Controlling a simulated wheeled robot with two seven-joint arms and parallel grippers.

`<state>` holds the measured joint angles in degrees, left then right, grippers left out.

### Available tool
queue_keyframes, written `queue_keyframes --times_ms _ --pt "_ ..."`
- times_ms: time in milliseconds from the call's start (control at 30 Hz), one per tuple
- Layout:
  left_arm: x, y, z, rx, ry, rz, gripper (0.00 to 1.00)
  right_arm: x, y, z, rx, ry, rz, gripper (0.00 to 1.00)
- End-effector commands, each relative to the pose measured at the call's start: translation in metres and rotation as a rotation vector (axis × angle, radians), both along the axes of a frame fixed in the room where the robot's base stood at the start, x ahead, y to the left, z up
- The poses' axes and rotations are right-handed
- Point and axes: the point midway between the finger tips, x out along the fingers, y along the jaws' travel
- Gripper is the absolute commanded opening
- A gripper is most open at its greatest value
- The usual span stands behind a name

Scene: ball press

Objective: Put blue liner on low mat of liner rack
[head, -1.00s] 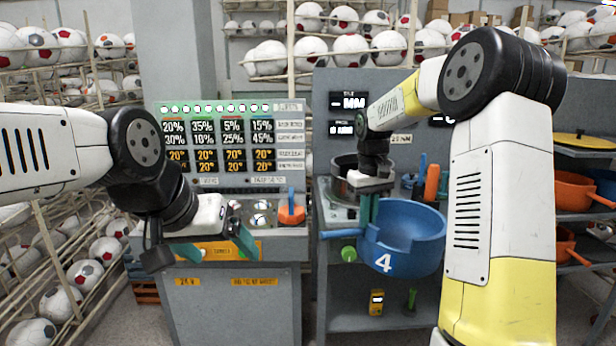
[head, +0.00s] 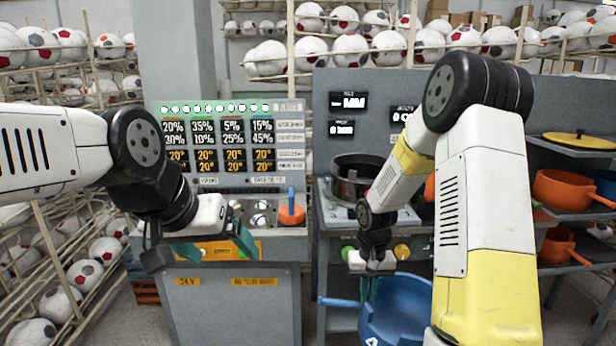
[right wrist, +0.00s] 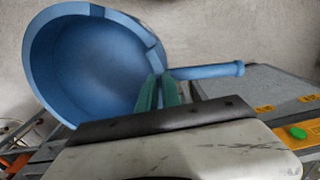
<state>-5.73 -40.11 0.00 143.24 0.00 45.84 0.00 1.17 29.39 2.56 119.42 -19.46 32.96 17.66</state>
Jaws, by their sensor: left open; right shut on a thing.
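The blue liner (head: 395,318) is a round bowl with a side handle, low in front of the grey bench in the head view, its bottom cut off by the picture edge. My right gripper (head: 368,290) is shut on its rim near the handle. In the right wrist view, the blue liner (right wrist: 90,65) hangs from the green fingers (right wrist: 158,92), its handle pointing right. My left gripper (head: 218,246) is open and empty before the left console. The rack (head: 565,211) at the right holds orange liners (head: 562,190); no low mat can be made out.
A dark round pot (head: 357,176) sits on the bench (head: 325,240). A yellow lid (head: 580,141) lies on the rack's top. My right arm hides part of the rack. Racks of footballs stand at the left and back. Some floor shows between left rack and console.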

Motion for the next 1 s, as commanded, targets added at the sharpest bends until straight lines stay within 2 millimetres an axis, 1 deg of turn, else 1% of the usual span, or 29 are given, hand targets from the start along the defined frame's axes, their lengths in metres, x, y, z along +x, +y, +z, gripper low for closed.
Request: queue_keyframes --times_ms 533,633,767,867,1000 --pt "0.0 0.0 0.0 0.0 0.0 0.0 0.84 0.001 0.001 0.001 0.001 -0.003 0.004 0.0" --pt "0.0 0.0 0.0 0.0 0.0 0.0 0.84 0.003 0.004 0.004 0.001 -0.004 0.021 0.0" --pt "0.0 0.0 0.0 0.0 0.0 0.0 0.84 0.007 0.014 0.015 0.001 -0.005 0.084 0.0" --pt "0.0 0.0 0.0 0.0 0.0 0.0 0.84 0.013 0.027 0.029 0.0 -0.007 0.162 0.0" --pt "0.0 0.0 0.0 0.0 0.0 0.0 0.84 0.023 0.051 0.053 0.001 -0.009 0.306 0.0"
